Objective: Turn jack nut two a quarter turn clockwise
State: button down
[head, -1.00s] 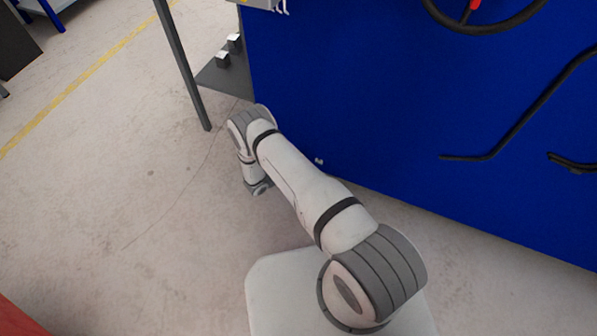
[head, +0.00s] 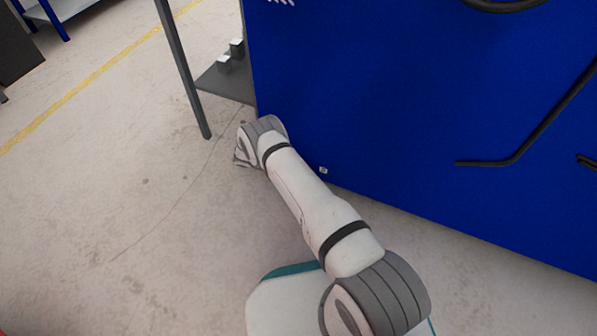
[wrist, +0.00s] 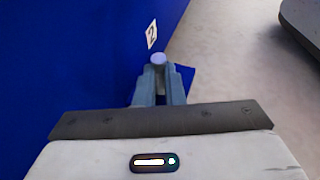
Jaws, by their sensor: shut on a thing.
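My gripper (wrist: 158,88) shows in the wrist view, its two grey fingers close together at the foot of a blue panel. They are shut on jack nut two (wrist: 158,58), whose pale, rounded end shows at the fingertips. The fingers hide most of the nut, so its turn angle cannot be read. A white label with the number 2 (wrist: 151,34) is on the blue panel just beyond it. In the head view my gripper is hidden behind my own arm.
The large blue cabinet (head: 400,90) stands along the right side of the head view, with a small pale tag (head: 323,170) low on its face. A black bent bar (head: 505,158) sticks out from it. A grey post (head: 185,75) stands at left. Open concrete floor (head: 100,200) lies left.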

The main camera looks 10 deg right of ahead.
jog(key=shift+w+a+r, duration=0.1)
jog(key=shift+w+a, duration=0.05)
jog(key=shift+w, duration=0.15)
jog(key=c, duration=2)
grip_release()
jog(key=o, duration=0.5)
jog(key=shift+s, duration=0.15)
jog(key=shift+p+v, duration=0.45)
jog(key=shift+v, duration=3.4)
